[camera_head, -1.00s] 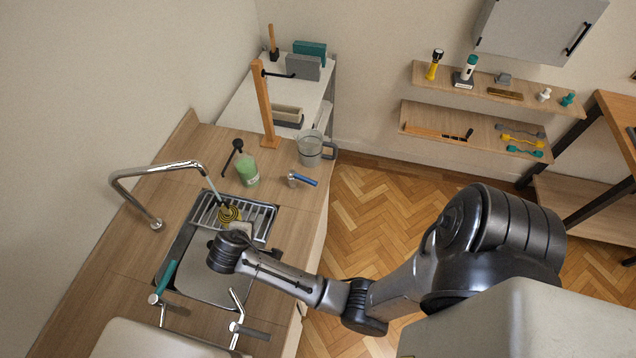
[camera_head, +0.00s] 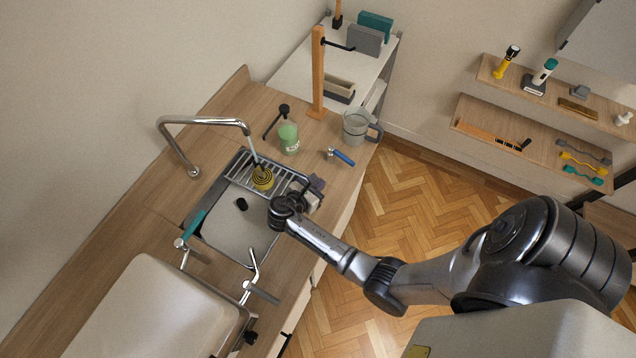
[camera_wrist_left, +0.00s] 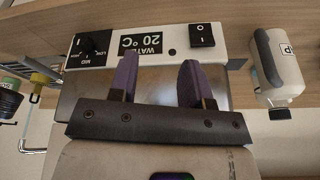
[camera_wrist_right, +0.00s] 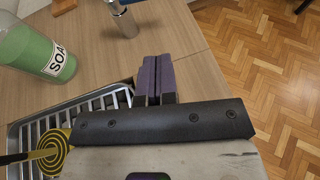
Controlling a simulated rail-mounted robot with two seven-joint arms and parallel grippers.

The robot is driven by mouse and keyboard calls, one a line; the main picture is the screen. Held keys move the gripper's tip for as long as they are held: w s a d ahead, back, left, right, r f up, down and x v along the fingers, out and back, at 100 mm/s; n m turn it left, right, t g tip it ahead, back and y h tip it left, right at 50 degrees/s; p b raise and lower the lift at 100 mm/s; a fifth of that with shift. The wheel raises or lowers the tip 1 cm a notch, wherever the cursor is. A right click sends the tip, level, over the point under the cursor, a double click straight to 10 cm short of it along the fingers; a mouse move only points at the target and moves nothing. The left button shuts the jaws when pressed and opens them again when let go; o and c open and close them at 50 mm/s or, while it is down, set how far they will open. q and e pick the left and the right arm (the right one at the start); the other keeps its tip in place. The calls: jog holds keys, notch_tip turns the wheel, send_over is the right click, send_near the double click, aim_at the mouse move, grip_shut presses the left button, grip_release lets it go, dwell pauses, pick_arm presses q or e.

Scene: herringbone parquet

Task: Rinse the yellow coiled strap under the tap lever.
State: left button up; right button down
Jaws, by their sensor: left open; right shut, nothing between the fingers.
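The yellow coiled strap (camera_head: 262,180) lies on the slatted rack at the back of the sink, with dark rings between its yellow coils. A thin pale stream (camera_head: 254,155) runs from the chrome spout (camera_head: 205,121) down to it. The strap also shows in the right wrist view (camera_wrist_right: 52,157). A blue-handled lever (camera_head: 343,157) stands on the counter right of the rack. My right gripper (camera_head: 316,184) is shut and empty, right of the strap and short of the lever. My left gripper (camera_wrist_left: 157,78) is open and empty before a panel (camera_wrist_left: 150,42) reading "WATER 20 °C"; the head view does not show it.
A green soap bottle (camera_head: 289,138) and a clear jug (camera_head: 356,128) stand near the lever. A wooden post (camera_head: 318,75) rises behind. Teal (camera_head: 192,230) and grey (camera_head: 262,292) handles stand at the sink's near side, by a pale box (camera_head: 150,308).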

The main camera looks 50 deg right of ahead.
send_near(342, 157)
jog(key=d+f, duration=0.1)
jog(key=s+d+f, duration=0.1)
jog(key=d, duration=0.1)
jog(key=d+f, duration=0.1)
jog(key=f, duration=0.1)
jog(key=shift+s+d+p, duration=0.15)
jog(key=shift+s+p, duration=0.25)
pick_arm(q)
jog(key=shift+r, duration=0.55)
pick_arm(e)
jog(key=shift+s+d, duration=0.1)
jog(key=shift+d, duration=0.8)
